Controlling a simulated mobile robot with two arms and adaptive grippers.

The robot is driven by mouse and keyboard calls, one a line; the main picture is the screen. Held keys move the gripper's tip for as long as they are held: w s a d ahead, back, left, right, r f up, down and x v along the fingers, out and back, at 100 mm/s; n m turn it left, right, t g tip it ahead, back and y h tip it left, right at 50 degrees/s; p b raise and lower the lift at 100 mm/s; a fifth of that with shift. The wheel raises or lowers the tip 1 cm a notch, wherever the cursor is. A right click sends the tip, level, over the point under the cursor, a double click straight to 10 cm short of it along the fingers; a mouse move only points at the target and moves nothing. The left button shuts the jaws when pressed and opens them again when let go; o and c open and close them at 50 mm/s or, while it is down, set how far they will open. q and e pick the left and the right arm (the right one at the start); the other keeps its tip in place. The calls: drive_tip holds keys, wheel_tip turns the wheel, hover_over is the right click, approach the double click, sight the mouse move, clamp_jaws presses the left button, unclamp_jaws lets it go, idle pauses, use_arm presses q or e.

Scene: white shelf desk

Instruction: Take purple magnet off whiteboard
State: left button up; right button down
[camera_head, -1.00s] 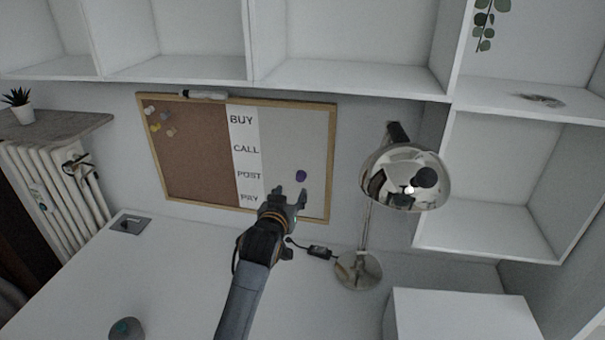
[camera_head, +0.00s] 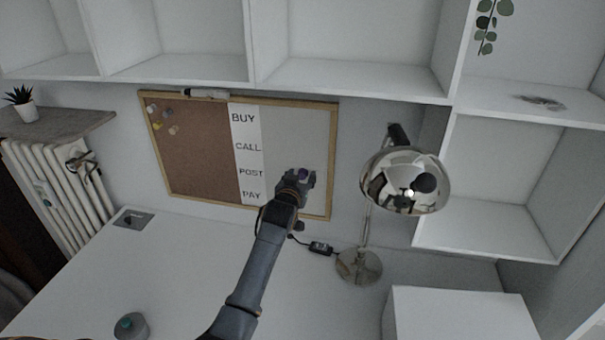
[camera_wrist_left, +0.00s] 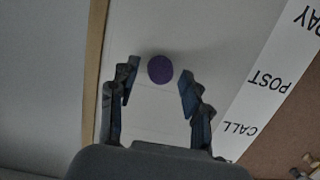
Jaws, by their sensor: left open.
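The whiteboard (camera_head: 318,135) is the white right half of a wood-framed board on the wall, beside a cork half. The purple magnet (camera_head: 302,173) is on its lower part, partly hidden by my gripper in the head view. In the left wrist view the round purple magnet (camera_wrist_left: 160,69) lies between and just beyond the fingertips. My left gripper (camera_head: 303,177) is open at the board, with its fingers (camera_wrist_left: 158,84) on either side of the magnet; I cannot tell whether they touch it. My right gripper is not in view.
A chrome lamp (camera_head: 404,180) stands right of the board. A marker (camera_head: 206,93) rests on the board's top frame. White shelves (camera_head: 350,78) run above. The white desk (camera_head: 190,270) below is mostly clear, with a grey round object (camera_head: 131,326) at its front left.

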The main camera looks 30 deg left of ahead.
use_arm(q)
drive_tip(key=c, duration=0.9)
